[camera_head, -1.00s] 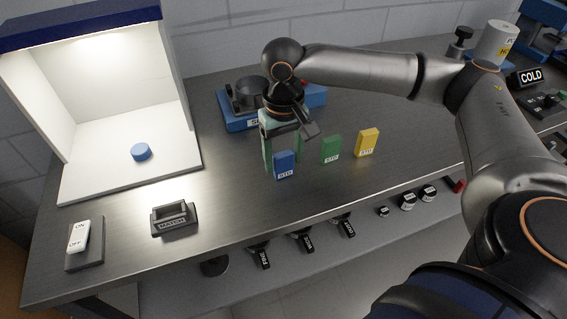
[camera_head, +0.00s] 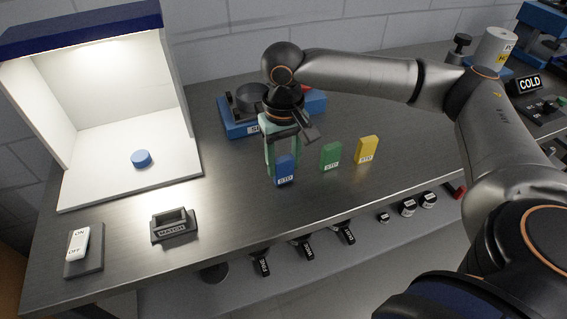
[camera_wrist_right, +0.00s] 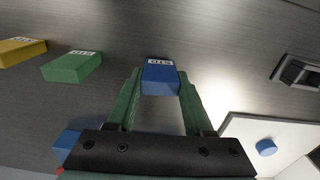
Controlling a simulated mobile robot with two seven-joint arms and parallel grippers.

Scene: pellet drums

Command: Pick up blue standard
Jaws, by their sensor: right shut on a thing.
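The blue standard (camera_head: 285,170), a small upright block with a white STD label, is on the bench. My right gripper (camera_head: 283,160) is over it from above, its two green fingers shut on either side of it. In the right wrist view the blue standard (camera_wrist_right: 160,77) sits between the fingertips (camera_wrist_right: 160,84). No clear gap between the block and the bench can be made out. My left gripper is not in view.
A green standard (camera_head: 331,157) and a yellow standard (camera_head: 367,150) stand to the right. A blue machine (camera_head: 240,128) is behind. A MATCH holder (camera_head: 174,229), a switch (camera_head: 84,246) and a lit booth (camera_head: 183,130) with a blue puck (camera_head: 141,159) are to the left.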

